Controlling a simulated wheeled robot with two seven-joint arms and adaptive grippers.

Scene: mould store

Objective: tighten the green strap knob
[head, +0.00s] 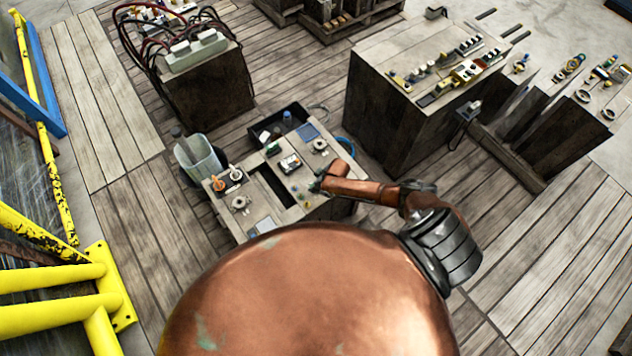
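A small wooden bench (228,213) stands in the middle of the head view with several small fittings on top. A small dark green piece (273,150) sits near its back edge. It is too small to tell whether it is the green strap knob. My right arm reaches in from the right, and its copper-coloured end is over the bench's right side. My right gripper (317,186) appears as a small dark shape there, partly hidden by the arm. Its fingers are too small to make out. My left gripper is not in view.
An orange-topped knob (218,184) sits at the bench's left. A translucent bucket (198,160) stands beside the bench, and a black crate (266,130) is behind it. A large wooden block (392,115) stands right. Yellow rails (50,279) are at left.

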